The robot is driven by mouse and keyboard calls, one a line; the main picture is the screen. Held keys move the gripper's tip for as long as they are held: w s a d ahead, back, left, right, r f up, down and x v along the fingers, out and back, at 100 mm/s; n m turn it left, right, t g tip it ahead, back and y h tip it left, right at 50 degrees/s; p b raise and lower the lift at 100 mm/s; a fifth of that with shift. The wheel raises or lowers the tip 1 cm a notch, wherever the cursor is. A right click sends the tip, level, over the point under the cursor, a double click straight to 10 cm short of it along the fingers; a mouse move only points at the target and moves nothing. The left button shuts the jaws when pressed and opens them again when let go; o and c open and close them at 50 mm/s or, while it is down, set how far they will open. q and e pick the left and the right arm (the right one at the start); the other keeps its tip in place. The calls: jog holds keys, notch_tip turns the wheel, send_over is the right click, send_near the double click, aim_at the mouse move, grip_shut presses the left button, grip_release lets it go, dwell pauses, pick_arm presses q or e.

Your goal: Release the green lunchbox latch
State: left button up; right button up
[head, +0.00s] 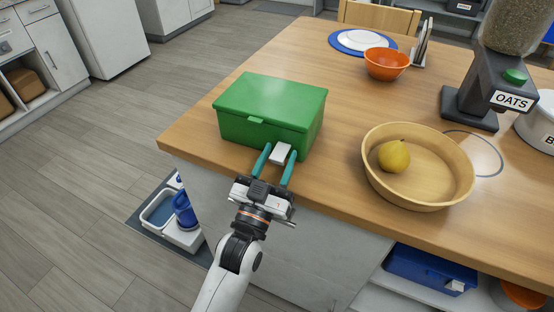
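The green lunchbox (270,97) sits closed near the left front edge of the wooden table. A small green latch tab (257,121) sticks out at the middle of the lid's front edge. My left gripper (279,150) is just in front of the box, below and to the right of the tab. Its teal fingers are spread apart and are not on the tab. A small white block (281,154) shows between the fingertips; I cannot tell whether they touch it. My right gripper is not in view.
A wooden bowl (440,184) with a yellow pear (394,156) stands to the right. An orange bowl (387,65), a blue-rimmed plate (346,42) and an oats dispenser (470,105) stand further back. The wooden table (345,105) is clear between the box and the wooden bowl.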

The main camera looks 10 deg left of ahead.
pick_arm(q)
jog(key=shift+o, duration=0.2)
jog(key=shift+s+a+f, duration=0.1)
jog(key=shift+s+f, duration=0.1)
jog(key=shift+s, duration=0.15)
jog(key=b+v, duration=0.1)
jog(key=v, duration=1)
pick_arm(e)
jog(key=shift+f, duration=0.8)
pick_arm(q)
jog(key=shift+s, duration=0.1)
